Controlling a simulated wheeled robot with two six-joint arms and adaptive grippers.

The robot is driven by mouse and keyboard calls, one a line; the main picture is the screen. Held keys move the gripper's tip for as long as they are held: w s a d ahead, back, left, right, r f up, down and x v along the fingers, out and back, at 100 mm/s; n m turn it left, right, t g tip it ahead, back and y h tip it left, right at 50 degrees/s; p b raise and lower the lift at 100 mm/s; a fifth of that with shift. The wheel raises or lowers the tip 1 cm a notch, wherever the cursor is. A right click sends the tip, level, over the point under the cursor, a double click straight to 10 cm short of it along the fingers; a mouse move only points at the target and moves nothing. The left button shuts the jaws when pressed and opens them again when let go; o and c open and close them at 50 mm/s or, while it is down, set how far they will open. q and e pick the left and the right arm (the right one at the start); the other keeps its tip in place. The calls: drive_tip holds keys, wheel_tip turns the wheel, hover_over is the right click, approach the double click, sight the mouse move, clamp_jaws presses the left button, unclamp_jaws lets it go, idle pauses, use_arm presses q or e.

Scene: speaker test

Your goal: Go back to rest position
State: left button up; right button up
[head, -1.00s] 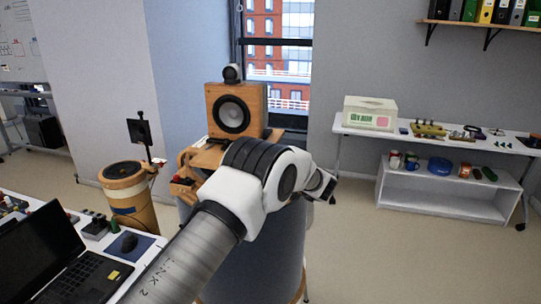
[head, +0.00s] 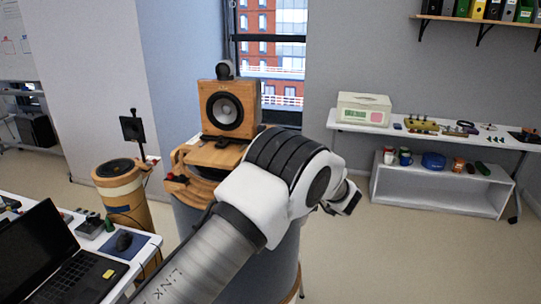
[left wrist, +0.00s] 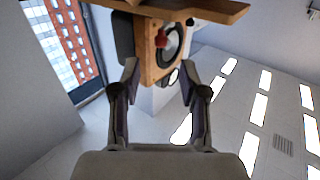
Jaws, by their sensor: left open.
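My left arm reaches up from the bottom of the head view and hides part of the stand. My left gripper (head: 345,200) is right of and below the speaker, clear of it. The left wrist view shows the speaker (left wrist: 146,60) upside down beyond my gripper (left wrist: 158,68), whose two fingers are spread with nothing between them. My right gripper is in neither view.
A laptop (head: 85,272) and mouse (head: 123,241) lie on a white table at left. A wooden drum-like stand (head: 126,198) is behind it. A white bench (head: 470,136) with parts and a low shelf (head: 430,190) stand at right. The floor between is clear.

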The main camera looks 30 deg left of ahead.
use_arm(q)
drive_tip(key=v, duration=0.2)
drive_tip(key=shift+s+d, duration=0.15)
drive_tip(key=shift+d, duration=0.15)
drive_tip(key=shift+f, duration=0.1)
drive_tip(key=s+a+f+m+h, duration=0.25)
drive_tip(key=s+f, duration=0.25)
drive_tip(key=f, duration=0.5)
drive_tip(key=s+a+f+m+h+b, duration=0.15)
drive_tip(key=s+f+m, duration=0.3)
drive_tip(key=f, duration=0.55)
drive_tip(key=s+a+f+m+h, duration=0.25)
drive_tip(key=s+f, duration=0.25)
drive_tip(key=f, duration=0.6)
drive_tip(key=s+d+f+m+g+h, duration=0.2)
drive_tip(key=s+d+f+m+h, duration=0.15)
drive_tip(key=s+f, duration=0.65)
drive_tip(key=s+d+g+h, duration=0.2)
drive_tip(key=s+d+h, duration=0.1)
drive_tip(key=s, duration=0.7)
drive_tip(key=s+d+g+h, duration=0.3)
drive_tip(key=s+d, duration=0.3)
drive_tip(key=s, duration=0.5)
drive_tip(key=shift+r+g+h, duration=0.25)
drive_tip(key=shift+g+h, duration=0.05)
